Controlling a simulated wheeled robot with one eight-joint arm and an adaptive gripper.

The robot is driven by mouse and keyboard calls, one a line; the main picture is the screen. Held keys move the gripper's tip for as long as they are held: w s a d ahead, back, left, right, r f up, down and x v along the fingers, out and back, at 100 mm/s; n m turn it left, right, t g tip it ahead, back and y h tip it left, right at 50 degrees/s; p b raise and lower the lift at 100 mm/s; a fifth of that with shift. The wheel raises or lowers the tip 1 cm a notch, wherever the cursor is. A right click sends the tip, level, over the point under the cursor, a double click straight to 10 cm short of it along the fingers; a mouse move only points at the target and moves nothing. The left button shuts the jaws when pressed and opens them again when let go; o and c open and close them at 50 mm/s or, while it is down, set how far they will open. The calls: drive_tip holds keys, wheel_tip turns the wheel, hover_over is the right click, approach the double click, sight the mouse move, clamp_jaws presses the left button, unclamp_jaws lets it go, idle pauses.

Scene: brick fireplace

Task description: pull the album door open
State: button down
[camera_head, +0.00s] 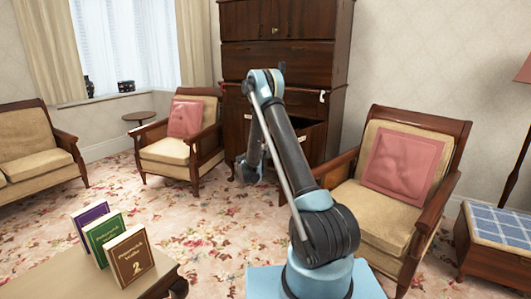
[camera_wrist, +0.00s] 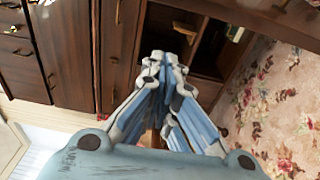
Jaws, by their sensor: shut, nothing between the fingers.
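The dark wood cabinet (camera_head: 283,52) stands against the back wall, behind my arm. In the wrist view its panels (camera_wrist: 75,50) fill the upper left, with a dark open compartment (camera_wrist: 208,48) beyond my fingertips. I cannot tell which door is the album door. My gripper (camera_wrist: 165,58) is shut and empty, its fingertips overlapping the cabinet front and the compartment's edge in the picture; contact cannot be told. In the head view my gripper (camera_head: 248,172) hangs low in front of the cabinet, between the two armchairs. My arm hides part of the cabinet's lower front.
One armchair (camera_head: 180,150) with a pink cushion stands left of my gripper, another (camera_head: 385,210) to the right. A low table (camera_head: 150,280) with three books (camera_head: 105,235) is at front left. Flowered carpet (camera_head: 195,225) is clear between them.

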drive_tip(key=w+d, duration=0.2)
drive_tip(key=d, duration=0.4)
drive_tip(key=shift+w, duration=0.25)
idle(0.3)
